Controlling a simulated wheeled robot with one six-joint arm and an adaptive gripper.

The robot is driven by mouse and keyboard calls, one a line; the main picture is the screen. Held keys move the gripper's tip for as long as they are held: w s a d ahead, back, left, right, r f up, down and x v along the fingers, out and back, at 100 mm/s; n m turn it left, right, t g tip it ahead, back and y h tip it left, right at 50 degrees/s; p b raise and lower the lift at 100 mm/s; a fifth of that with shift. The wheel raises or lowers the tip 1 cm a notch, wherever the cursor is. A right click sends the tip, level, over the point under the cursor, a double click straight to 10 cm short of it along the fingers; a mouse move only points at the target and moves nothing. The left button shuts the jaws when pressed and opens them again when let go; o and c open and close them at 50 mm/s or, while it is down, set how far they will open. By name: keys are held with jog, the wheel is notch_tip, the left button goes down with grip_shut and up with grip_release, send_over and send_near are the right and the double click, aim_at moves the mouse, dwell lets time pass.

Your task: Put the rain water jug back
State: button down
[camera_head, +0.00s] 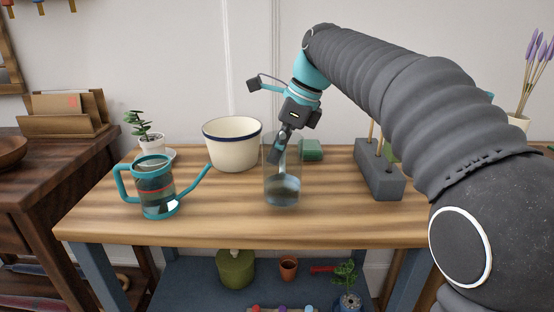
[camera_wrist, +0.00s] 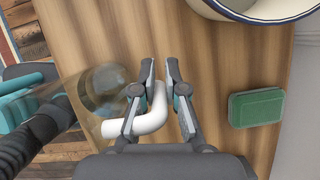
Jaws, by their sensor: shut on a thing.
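A clear glass jug (camera_head: 282,188) with some water in its lower part stands upright at the middle of the wooden table (camera_head: 230,222). I cannot tell whether its base touches the wood. It also shows in the wrist view (camera_wrist: 98,92), left of my fingers, with a white bent handle (camera_wrist: 152,122). My gripper (camera_wrist: 161,72) is shut on this handle, one finger on each side. In the head view my gripper (camera_head: 279,150) comes down at the jug's far side, partly seen through the glass.
A glass watering can (camera_head: 155,188) with teal handle, spout and a red line stands left. Behind are a cream pot (camera_head: 233,150), a plant (camera_head: 145,135) and a green block (camera_head: 312,150). A grey block with rods (camera_head: 379,180) stands right. The table's front strip is clear.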

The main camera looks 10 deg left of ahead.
jog(key=shift+f, duration=0.55)
jog(key=shift+f, duration=0.1)
jog(key=c, duration=1.2)
grip_release()
jog(key=shift+f, duration=0.1)
jog(key=p+v, duration=0.3)
jog(key=v, duration=0.9)
jog(key=shift+d+p, duration=0.1)
jog(key=shift+p, duration=0.2)
